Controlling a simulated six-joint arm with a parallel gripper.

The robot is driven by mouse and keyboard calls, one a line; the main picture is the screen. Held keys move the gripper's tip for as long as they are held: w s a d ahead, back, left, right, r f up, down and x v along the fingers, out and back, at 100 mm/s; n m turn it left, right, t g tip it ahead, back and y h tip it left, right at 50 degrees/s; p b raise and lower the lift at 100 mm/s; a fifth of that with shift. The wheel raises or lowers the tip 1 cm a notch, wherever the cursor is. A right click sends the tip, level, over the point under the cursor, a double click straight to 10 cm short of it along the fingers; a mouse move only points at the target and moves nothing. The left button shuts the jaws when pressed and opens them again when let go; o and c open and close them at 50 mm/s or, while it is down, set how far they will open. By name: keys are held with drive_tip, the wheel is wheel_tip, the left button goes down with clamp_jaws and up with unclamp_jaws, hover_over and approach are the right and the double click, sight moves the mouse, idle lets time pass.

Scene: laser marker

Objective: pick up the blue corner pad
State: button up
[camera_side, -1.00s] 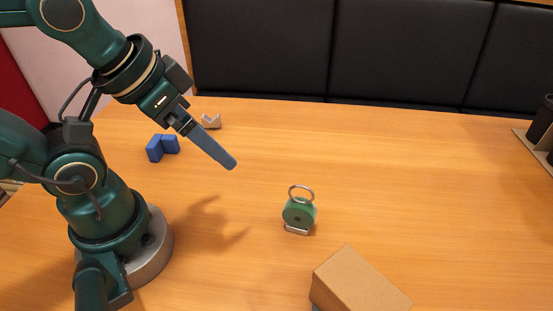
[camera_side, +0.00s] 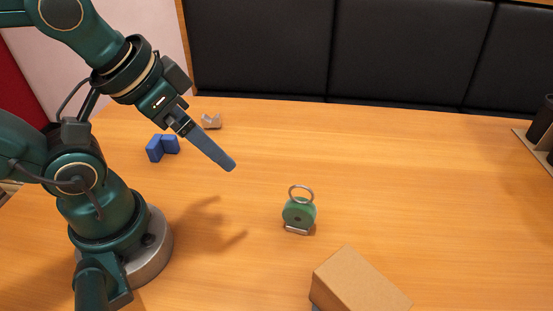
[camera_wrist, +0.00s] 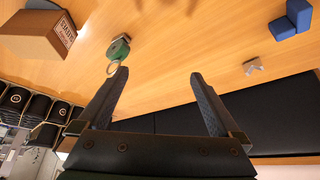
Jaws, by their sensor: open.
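The blue corner pad (camera_side: 162,147) is an L-shaped blue piece on the wooden table, left of my gripper in the side view. In the wrist view the blue corner pad (camera_wrist: 291,20) shows at the top right, away from the fingers. My gripper (camera_side: 232,167) hangs above the table, tilted down to the right, apart from the pad. In the wrist view my gripper (camera_wrist: 160,74) has its two fingers spread wide with nothing between them.
A green round item with a metal ring (camera_side: 299,213) stands mid-table. A cardboard box (camera_side: 358,284) is at the front. A small beige angled piece (camera_side: 211,122) lies behind the pad. A holder with black cups (camera_side: 541,150) is at the right edge. The right of the table is mostly clear.

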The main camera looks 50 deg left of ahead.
idle(0.4)
drive_tip(key=m+g+y, duration=0.6)
drive_tip(key=g+y, duration=0.1)
drive_tip(key=g, duration=0.2)
approach(159, 142)
drive_tip(key=v, duration=0.7)
drive_tip(key=a+f+m+g, duration=0.1)
drive_tip(key=a+f+g, duration=0.1)
drive_tip(key=f, duration=0.1)
drive_tip(key=a+f+m+g+y, duration=0.1)
drive_tip(key=a+f+g, duration=0.1)
drive_tip(key=f, duration=0.2)
drive_tip(key=a+f+g+y, duration=0.1)
drive_tip(key=a+f+g, duration=0.1)
drive_tip(key=f, duration=0.1)
drive_tip(key=shift+s+f+m, duration=0.35)
drive_tip(key=shift+m, duration=0.05)
drive_tip(key=shift+x, duration=2.6)
drive_tip(key=shift+s+d, duration=0.1)
drive_tip(key=c, duration=1.3)
drive_tip(key=shift+r, duration=0.1)
